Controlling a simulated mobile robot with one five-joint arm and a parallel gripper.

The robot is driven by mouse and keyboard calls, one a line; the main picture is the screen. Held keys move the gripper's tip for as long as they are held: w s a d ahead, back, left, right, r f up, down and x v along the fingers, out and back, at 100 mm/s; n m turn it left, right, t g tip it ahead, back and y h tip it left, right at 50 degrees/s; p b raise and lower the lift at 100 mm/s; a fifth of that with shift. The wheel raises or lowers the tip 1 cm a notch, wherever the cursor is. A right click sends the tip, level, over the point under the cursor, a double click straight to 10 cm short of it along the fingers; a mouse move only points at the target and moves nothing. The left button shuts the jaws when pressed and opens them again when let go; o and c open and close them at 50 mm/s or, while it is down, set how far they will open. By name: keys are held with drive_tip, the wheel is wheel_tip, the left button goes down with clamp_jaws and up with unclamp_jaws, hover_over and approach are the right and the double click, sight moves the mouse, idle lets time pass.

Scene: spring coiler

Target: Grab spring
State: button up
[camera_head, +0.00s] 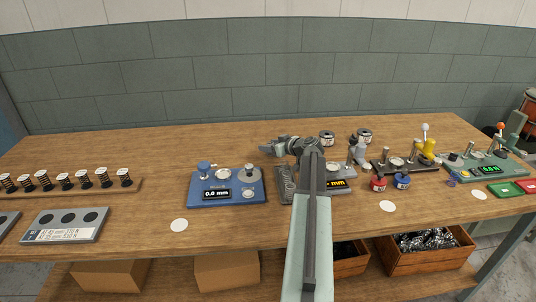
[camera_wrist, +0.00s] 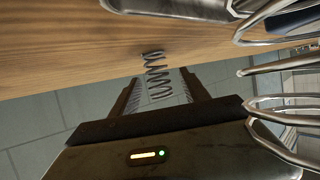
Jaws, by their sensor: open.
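A grey coil spring (camera_wrist: 158,84) shows in the wrist view, in the gap between the two dark fingers of my gripper (camera_wrist: 161,75). The fingers stand apart on either side of it, and I cannot tell whether either touches it. In the head view my gripper (camera_head: 270,147) is over the back middle of the bench, pointing left. No spring can be made out there, as it is too small or hidden by my arm.
Large bent metal wires (camera_wrist: 275,100) fill the right of the wrist view. A blue gauge (camera_head: 228,195) stands left of my arm. Devices with levers (camera_head: 424,150) crowd the right of the wooden bench (camera_head: 150,150). The back left of the bench is clear.

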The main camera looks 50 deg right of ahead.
sight(270, 142)
drive_tip(key=shift+c, duration=0.3)
clamp_jaws()
drive_tip(key=shift+r, duration=0.15)
wheel_tip(270, 142, up, 10)
drive_tip(key=p, duration=1)
